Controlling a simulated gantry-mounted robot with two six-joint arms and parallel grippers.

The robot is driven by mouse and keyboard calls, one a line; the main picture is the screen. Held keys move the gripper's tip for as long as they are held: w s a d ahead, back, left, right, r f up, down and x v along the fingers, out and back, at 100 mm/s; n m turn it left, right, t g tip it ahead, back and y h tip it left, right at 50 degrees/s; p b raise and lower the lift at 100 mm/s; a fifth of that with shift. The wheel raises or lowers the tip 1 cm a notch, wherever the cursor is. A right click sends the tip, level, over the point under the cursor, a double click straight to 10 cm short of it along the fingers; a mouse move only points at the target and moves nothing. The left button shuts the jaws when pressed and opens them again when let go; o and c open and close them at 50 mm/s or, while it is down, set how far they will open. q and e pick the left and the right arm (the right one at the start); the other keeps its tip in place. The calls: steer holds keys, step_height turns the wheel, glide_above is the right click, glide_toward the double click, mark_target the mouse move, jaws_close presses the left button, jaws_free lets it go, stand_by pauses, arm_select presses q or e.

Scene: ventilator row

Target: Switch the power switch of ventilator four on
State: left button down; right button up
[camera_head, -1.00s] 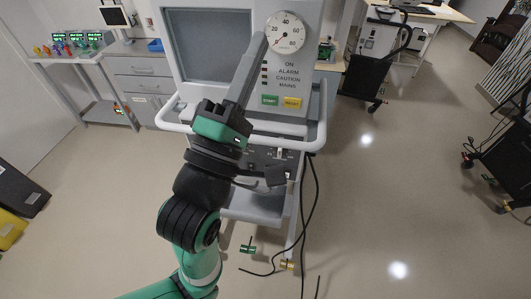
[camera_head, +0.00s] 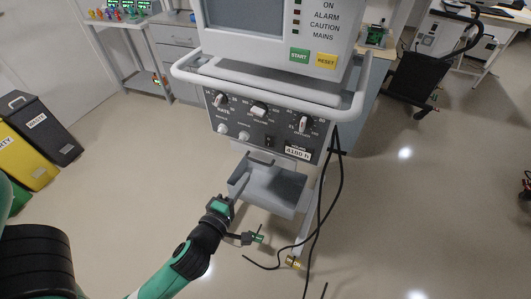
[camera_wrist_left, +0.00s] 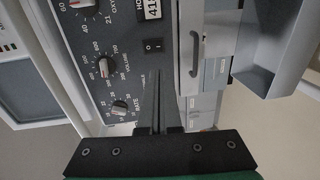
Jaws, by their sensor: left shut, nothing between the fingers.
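A ventilator (camera_head: 285,85) stands in front of me; I see no number on it that marks it as ventilator four. Its dark control panel (camera_head: 240,118) carries several knobs. The small black power switch (camera_head: 268,142) sits low on this panel, left of the hours counter (camera_head: 298,153). The power switch also shows in the wrist view (camera_wrist_left: 153,45), just beyond my fingertips. Whether it is on or off I cannot tell. My left gripper (camera_head: 243,178) is shut and empty, below and left of the switch, apart from it. My right gripper is out of view.
A grey open tray (camera_head: 290,207) hangs below the panel, close to my left gripper. A white rail (camera_head: 345,112) runs around the ventilator front. Black cables (camera_head: 316,220) hang at its right. Bins (camera_head: 45,125) stand at the left.

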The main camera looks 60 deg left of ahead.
mark_target(268, 145)
arm_select(q)
steer(key=p+x, duration=0.2)
steer(key=x, duration=1.1)
steer(key=shift+w+a+p, duration=0.15)
steer(key=shift+w+p, duration=0.05)
steer(key=shift+p, duration=0.2)
steer(key=shift+w+a, duration=0.2)
steer(key=shift+w+a+f+b, duration=0.1)
steer(key=shift+b, duration=0.85)
